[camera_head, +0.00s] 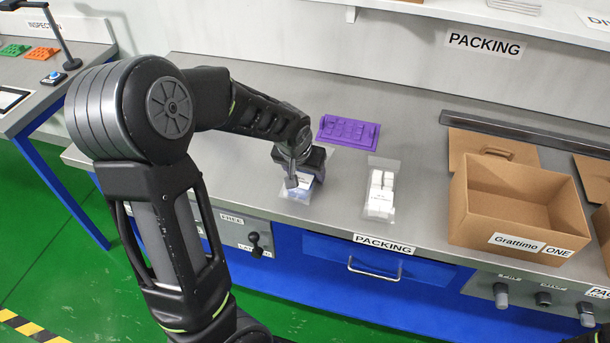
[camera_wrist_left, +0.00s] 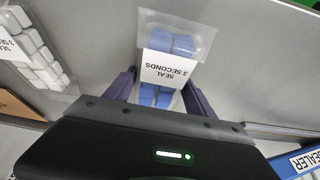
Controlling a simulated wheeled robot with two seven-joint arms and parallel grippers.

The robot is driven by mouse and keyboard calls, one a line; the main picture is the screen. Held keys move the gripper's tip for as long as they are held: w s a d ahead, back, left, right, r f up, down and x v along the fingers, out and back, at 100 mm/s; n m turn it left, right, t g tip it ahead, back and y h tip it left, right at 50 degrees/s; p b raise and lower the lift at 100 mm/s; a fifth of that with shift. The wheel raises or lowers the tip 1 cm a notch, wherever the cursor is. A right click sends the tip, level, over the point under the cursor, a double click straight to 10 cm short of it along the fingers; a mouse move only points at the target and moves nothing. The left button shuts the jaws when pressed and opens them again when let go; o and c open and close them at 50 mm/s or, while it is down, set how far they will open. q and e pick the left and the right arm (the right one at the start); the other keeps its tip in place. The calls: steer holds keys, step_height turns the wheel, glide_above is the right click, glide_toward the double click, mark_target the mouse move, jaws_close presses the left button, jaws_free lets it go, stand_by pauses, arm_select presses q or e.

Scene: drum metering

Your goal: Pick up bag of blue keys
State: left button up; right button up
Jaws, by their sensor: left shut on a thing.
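The bag of blue keys (camera_head: 302,192) is a clear bag on the grey bench, mostly hidden under my left gripper (camera_head: 298,178) in the head view. In the left wrist view the bag (camera_wrist_left: 182,42) shows blue keys and a white label reading "SEAL 3 SECONDS". The fingers of my left gripper (camera_wrist_left: 160,97) stand on either side of the bag and are shut on it. I cannot tell whether the bag is clear of the bench. My right gripper is not in view.
A bag of white keys (camera_head: 380,190) lies to the right, also in the left wrist view (camera_wrist_left: 32,52). A purple key plate (camera_head: 348,131) lies behind. An open cardboard box (camera_head: 471,211) labelled "Grattimo ONE" stands further right. Bare bench lies between the white bag and the box.

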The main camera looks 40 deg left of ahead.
arm_select(q)
steer(key=c, duration=0.9)
steer(key=shift+r, duration=0.1)
step_height(320, 180, up, 10)
steer(key=shift+f+b, duration=0.1)
steer(key=shift+b, duration=0.3)
